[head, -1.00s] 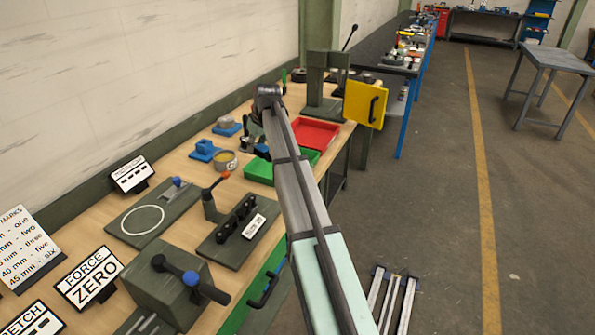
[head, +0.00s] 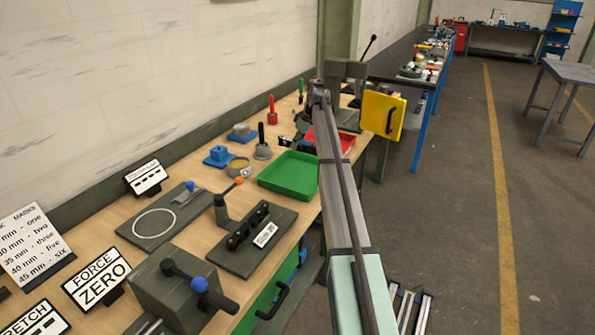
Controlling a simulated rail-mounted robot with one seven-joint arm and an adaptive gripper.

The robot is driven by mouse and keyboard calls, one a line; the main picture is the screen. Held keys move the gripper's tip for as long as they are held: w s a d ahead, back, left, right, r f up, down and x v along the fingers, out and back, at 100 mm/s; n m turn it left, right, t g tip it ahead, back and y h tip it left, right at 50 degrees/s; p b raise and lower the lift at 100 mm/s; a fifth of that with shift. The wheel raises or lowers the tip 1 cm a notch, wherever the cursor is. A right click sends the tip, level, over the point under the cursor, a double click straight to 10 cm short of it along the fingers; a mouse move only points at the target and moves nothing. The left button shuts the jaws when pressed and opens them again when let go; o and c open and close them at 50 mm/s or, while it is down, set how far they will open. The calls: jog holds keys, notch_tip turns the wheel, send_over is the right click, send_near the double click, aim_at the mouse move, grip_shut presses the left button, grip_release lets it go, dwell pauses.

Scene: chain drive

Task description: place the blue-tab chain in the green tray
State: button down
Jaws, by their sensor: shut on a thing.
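The green tray (head: 291,174) lies on the wooden bench, its inside open to view and bare. My gripper (head: 294,142) is a small dark shape beyond the tray's far edge, beside the red tray, partly hidden by my arm. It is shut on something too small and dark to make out. I cannot pick out the blue-tab chain in this view.
The red tray (head: 322,140) lies behind the green one. Left of the green tray stand a round tin (head: 238,166), blue blocks (head: 218,155) and a grey weight with a black handle (head: 262,149). A fixture with an orange-knobbed lever (head: 228,200) stands nearer.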

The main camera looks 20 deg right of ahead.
aim_at(308, 150)
notch_tip(308, 150, down, 14)
jog(key=p, duration=0.3)
jog(key=shift+r, duration=0.15)
jog(key=shift+f, duration=0.2)
jog(key=c, duration=0.8)
grip_release()
jog(key=shift+o, duration=0.2)
jog(key=shift+r, duration=0.15)
jog(key=b+v, duration=0.3)
jog(key=v, duration=0.9)
jog(key=shift+b, duration=0.3)
